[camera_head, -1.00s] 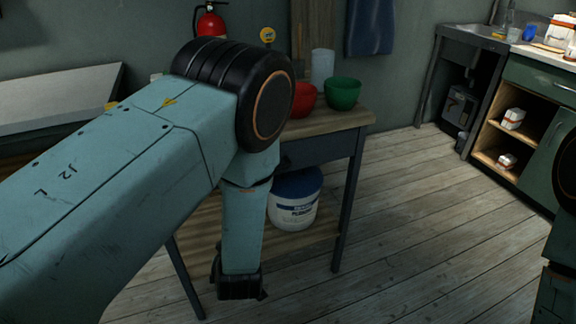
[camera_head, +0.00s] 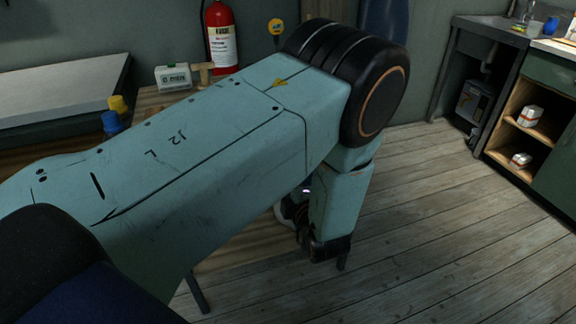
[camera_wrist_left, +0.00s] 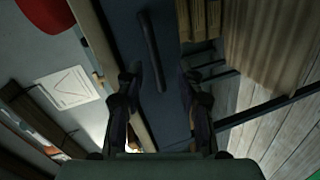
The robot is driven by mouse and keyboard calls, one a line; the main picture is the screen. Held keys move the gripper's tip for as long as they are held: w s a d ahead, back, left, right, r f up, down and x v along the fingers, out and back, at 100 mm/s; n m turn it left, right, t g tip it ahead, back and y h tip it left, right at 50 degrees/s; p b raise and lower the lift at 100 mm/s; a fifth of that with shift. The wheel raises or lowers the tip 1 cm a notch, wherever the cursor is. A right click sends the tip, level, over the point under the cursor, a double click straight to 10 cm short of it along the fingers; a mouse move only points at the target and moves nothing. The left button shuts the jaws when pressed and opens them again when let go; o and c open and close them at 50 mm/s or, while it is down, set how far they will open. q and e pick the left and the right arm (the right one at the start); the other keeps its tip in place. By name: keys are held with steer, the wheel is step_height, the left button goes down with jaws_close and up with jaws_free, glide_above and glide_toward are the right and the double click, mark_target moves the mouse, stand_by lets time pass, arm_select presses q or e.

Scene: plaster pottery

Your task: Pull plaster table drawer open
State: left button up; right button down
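The plaster table (camera_head: 150,97) is mostly hidden behind my left arm in the head view; part of its wooden top shows. The drawer is hidden there. In the left wrist view the dark blue-grey drawer front (camera_wrist_left: 172,25) fills the middle, with a long black bar handle (camera_wrist_left: 152,50) on it. My left gripper (camera_wrist_left: 158,88) is open, its two fingers apart on either side of the handle's line. The handle's near end lies roughly between the fingertips; I cannot tell the remaining distance. My right gripper is not in view.
A fire extinguisher (camera_head: 221,38), a small labelled box (camera_head: 173,77) and blue and yellow containers (camera_head: 112,120) are at the back left. Open wooden floor (camera_head: 440,240) lies to the right, with a green cabinet (camera_head: 555,130) beyond.

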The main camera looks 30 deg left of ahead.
arm_select(q)
steer(key=w+a, duration=0.1)
steer(key=a, duration=0.1)
steer(key=w+a+n+b, duration=0.1)
steer(key=w+a, duration=0.1)
steer(key=w+a+f+n+b, duration=0.1)
steer(key=a, duration=0.1)
steer(key=shift+w+y, duration=0.25)
steer(key=shift+y, duration=0.05)
steer(key=shift+w+a, duration=0.1)
steer(key=shift+a, duration=0.15)
steer(key=shift+c, duration=0.4)
jaws_close()
stand_by(0.3)
